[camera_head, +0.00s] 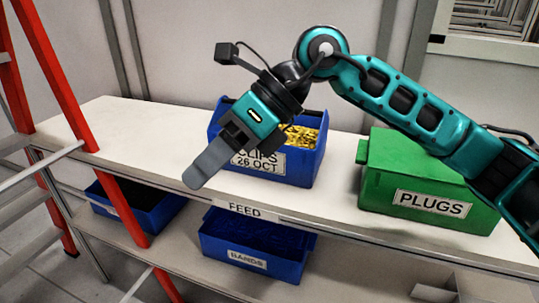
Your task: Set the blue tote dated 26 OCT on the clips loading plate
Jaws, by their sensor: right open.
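The blue tote (308,166) labelled CLIPS 26 OCT stands upright on the upper white shelf, with yellow pieces inside. My right arm comes in from the right, and its gripper (207,164) hangs in front of the tote's left part, pointing down and left. It covers the left part of the tote and the start of its label. The right gripper is open, with no object seen in it; its fingers overlap in this view. Whether it touches the tote cannot be told. I see no plate marked for clips. My left gripper is out of view.
A lidded green box (386,172) labelled PLUGS stands right of the tote on the upper shelf (100,124), whose front edge reads FEED. A blue tote (246,258) labelled BANDS and another blue tote (150,212) sit below. A red ladder (56,75) stands at the left.

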